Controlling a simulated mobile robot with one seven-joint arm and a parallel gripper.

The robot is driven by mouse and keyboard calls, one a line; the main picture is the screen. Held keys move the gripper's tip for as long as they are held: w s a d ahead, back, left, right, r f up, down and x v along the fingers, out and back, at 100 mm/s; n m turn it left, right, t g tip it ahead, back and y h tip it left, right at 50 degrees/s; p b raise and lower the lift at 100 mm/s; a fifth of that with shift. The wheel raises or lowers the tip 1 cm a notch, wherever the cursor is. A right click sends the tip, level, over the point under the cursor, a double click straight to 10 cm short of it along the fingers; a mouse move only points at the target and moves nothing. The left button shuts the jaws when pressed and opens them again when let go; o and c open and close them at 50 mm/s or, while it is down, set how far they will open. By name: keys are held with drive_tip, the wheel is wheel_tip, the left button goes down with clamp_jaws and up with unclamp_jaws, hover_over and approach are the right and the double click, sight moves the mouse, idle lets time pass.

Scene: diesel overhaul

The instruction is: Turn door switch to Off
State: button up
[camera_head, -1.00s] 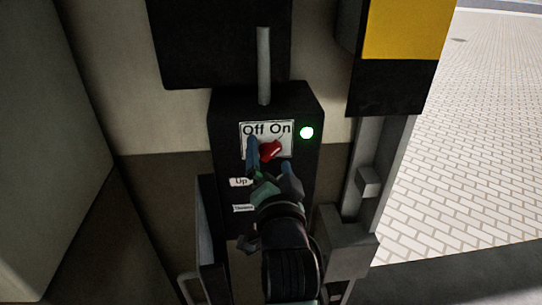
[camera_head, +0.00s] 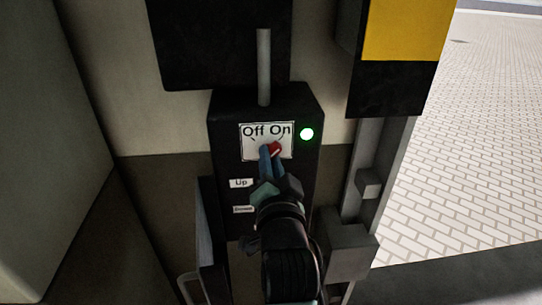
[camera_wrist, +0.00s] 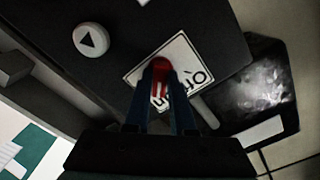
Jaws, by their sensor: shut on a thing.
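The red door switch (camera_head: 275,148) sits on a white plate (camera_head: 254,130) marked Off and On, on the black control box (camera_head: 226,120). Its white mark tilts up to the right, toward On.
Labels Up (camera_head: 240,183) and a blurred one below it sit on the box's lower face. A grey conduit (camera_head: 264,66) rises above the box. A grey post (camera_head: 371,185) and a yellow and black panel (camera_head: 405,30) stand at right. Brick paving (camera_head: 470,150) is open beyond.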

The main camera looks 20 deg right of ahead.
drive_tip(key=n, duration=0.6)
drive_tip(key=n+b, duration=0.1)
drive_tip(key=n, duration=0.5)
drive_tip(key=n+b, duration=0.1)
drive_tip(key=n, duration=0.4)
drive_tip(key=shift+a+f+n, duration=0.1)
drive_tip(key=shift+a+n, duration=0.15)
drive_tip(key=shift+n, duration=0.15)
drive_tip(key=o, duration=1.6)
drive_tip(key=shift+c, duration=0.2)
drive_tip(key=v, duration=0.7)
drive_tip(key=shift+r, duration=0.25)
